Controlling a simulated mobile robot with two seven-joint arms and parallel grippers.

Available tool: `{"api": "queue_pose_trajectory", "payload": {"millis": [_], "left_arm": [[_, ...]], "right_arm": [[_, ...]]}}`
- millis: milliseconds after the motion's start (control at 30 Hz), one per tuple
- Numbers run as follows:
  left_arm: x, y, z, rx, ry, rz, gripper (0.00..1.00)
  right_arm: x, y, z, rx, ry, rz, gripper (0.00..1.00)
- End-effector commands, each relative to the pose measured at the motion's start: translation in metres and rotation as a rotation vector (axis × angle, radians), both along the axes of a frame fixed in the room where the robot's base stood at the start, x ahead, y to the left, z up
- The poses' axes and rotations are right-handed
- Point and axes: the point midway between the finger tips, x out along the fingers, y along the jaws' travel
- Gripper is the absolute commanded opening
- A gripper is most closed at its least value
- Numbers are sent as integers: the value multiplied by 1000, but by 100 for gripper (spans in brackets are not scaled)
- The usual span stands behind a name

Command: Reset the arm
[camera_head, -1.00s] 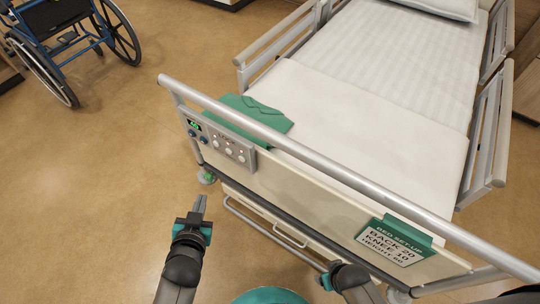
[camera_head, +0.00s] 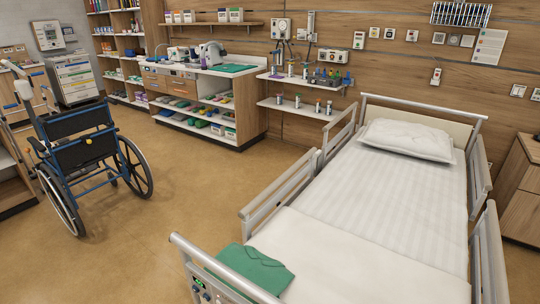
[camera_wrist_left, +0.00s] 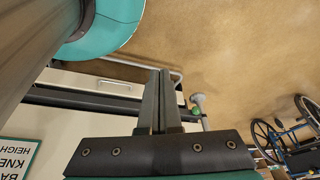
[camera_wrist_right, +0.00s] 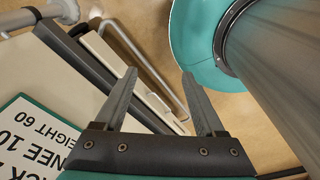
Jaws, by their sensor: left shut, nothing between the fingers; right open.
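My left gripper (camera_wrist_left: 158,100) shows in the left wrist view with its two fingers together and nothing between them. It hangs over the floor and the bed's foot end, apart from both. My right gripper (camera_wrist_right: 160,90) shows in the right wrist view with its fingers spread and empty, near the foot end and its sign (camera_wrist_right: 30,135). Neither arm shows in the head view now. The hospital bed (camera_head: 370,215) fills the right of the head view, with a green cloth (camera_head: 255,265) over its foot corner.
A blue wheelchair (camera_head: 85,150) stands at the left. A counter with shelves (camera_head: 210,105) and wall shelves (camera_head: 300,105) line the back. A wooden cabinet (camera_head: 520,190) stands right of the bed. The floor (camera_head: 160,215) between wheelchair and bed is clear.

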Motion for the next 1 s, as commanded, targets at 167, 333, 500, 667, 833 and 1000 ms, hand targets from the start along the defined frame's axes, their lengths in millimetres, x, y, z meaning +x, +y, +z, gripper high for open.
{"api": "queue_pose_trajectory", "payload": {"millis": [167,333,500,667,833,1000], "left_arm": [[-65,18,5,19,168,12,0],[-89,24,5,26,224,18,0],[-90,25,3,26,228,19,0],[-90,24,2,27,227,19,0],[-90,24,-17,26,226,19,0],[-90,24,-39,26,226,19,0]], "right_arm": [[-27,-2,19,1,21,5,72],[-36,-2,21,2,26,6,72],[-37,-2,20,2,26,6,72],[-37,-3,18,1,26,6,72],[-37,-3,0,1,26,6,72],[-37,-3,-23,1,26,6,72]]}}
